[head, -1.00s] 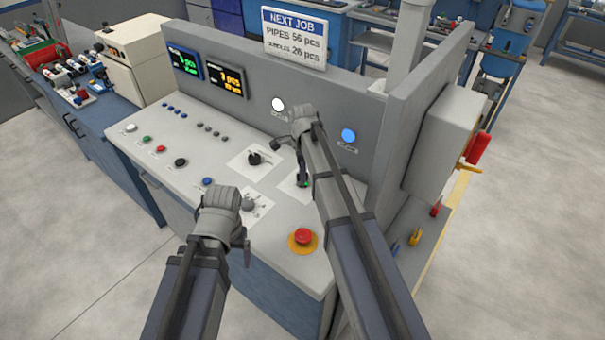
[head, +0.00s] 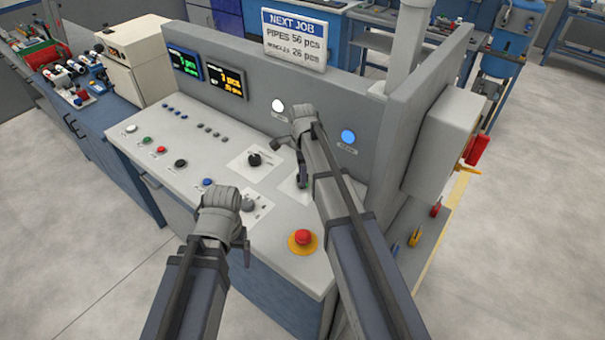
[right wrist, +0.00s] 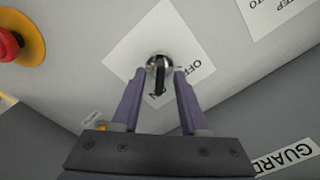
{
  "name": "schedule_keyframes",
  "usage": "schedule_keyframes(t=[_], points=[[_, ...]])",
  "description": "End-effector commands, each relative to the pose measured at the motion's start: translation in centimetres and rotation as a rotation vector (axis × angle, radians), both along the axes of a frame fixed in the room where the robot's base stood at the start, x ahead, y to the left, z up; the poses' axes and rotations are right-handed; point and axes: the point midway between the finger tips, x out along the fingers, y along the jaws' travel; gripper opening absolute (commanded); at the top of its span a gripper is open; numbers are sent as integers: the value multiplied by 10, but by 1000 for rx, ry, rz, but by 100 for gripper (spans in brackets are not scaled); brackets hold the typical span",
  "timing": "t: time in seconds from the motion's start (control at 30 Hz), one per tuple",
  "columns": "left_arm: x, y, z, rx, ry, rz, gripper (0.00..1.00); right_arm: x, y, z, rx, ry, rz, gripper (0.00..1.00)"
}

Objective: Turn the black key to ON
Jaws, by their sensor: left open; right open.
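The black key (right wrist: 159,82) sits in a round metal lock on a white label plate (right wrist: 135,45) in the right wrist view. Its black grip runs down the picture and partly covers the lower lettering, of which an N shows. The word OFF is to the right of the lock. My right gripper (right wrist: 160,75) is open, with one finger on each side of the key. In the head view my right gripper (head: 300,165) is over the panel and hides most of the key. My left gripper (head: 242,235) is open above the front of the panel, near a grey selector knob (head: 249,203).
A red emergency button (head: 303,237) on a yellow base stands close to my right arm. A black rotary knob (head: 254,159) is left of my right gripper. The panel's upright back wall (head: 310,95) and side wall (head: 430,85) bound the space behind and to the right.

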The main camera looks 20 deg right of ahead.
Motion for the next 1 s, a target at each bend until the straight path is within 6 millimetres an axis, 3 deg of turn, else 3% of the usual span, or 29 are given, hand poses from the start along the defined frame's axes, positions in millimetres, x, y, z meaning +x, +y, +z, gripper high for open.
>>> schedule_keyframes(t=[0.53, 1.0], points=[[0, 0, 69, 0, 0, -2, 87, 0, 0, 69, 0, 0, 0, 44], [0, 0, 73, 0, 0, -2, 87, 0, 0, 73, 0, 0, -1, 44]])
